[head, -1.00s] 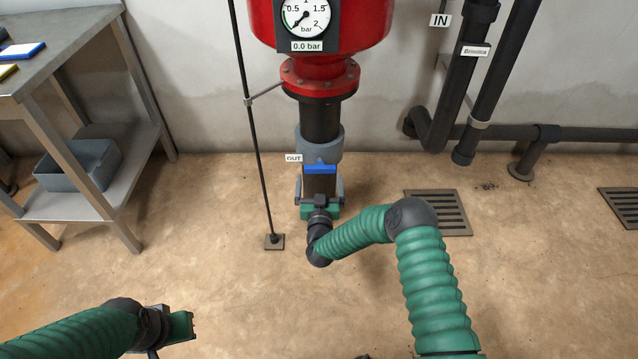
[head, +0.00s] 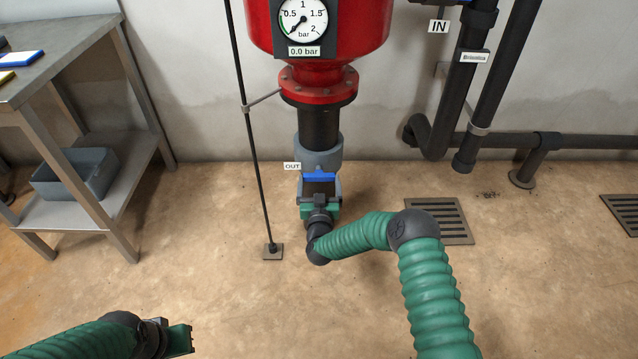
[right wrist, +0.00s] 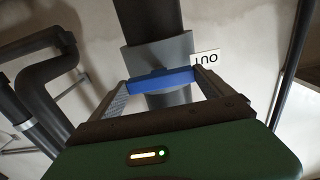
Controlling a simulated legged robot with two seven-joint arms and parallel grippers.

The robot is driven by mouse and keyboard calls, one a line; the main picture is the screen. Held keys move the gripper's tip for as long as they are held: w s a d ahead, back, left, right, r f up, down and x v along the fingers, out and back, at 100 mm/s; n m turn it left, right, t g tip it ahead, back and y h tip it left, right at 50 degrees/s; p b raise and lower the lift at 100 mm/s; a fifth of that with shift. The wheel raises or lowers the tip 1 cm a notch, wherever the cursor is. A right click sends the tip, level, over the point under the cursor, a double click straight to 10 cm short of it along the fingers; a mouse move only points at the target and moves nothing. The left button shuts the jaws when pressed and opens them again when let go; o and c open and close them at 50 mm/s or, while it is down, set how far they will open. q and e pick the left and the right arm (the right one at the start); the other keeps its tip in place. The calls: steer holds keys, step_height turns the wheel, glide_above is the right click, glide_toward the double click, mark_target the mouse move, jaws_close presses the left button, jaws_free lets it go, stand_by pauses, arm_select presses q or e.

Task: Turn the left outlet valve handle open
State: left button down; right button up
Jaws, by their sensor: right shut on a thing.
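The blue valve handle (head: 319,177) sits on the grey valve body (head: 320,150) of the outlet pipe below the red tank, beside the OUT label. It lies crosswise in the head view. My right gripper (head: 320,184) is at it from the front, and its fingers are shut on the handle's two ends. In the right wrist view the blue bar (right wrist: 161,82) spans the gap between the fingertips, with the OUT label (right wrist: 205,58) just behind. My left gripper (head: 182,340) is low at the left, away from the pipe; its finger opening is not clear.
A thin dark pole (head: 254,140) stands left of the outlet pipe. A metal bench (head: 75,85) with a grey bin (head: 74,175) is at the left. Dark inlet pipes (head: 465,80) run at the right. A floor drain (head: 437,221) lies right of the pipe; the floor is mostly clear.

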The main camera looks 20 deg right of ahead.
steer(key=shift+a+r+n+p, duration=0.1)
steer(key=shift+r+n+p, duration=0.05)
steer(key=shift+n+p, duration=1.55)
steer(key=shift+n, duration=0.1)
steer(key=shift+n+p, duration=0.55)
steer(key=shift+n, duration=0.45)
steer(key=n+p, duration=0.1)
steer(key=n, duration=0.1)
steer(key=shift+n, duration=0.3)
steer(key=n, duration=0.4)
steer(key=shift+f+n, duration=0.25)
steer(key=shift+n, duration=0.05)
steer(key=n, duration=0.5)
steer(key=shift+f, duration=0.1)
steer(key=shift+s, duration=0.1)
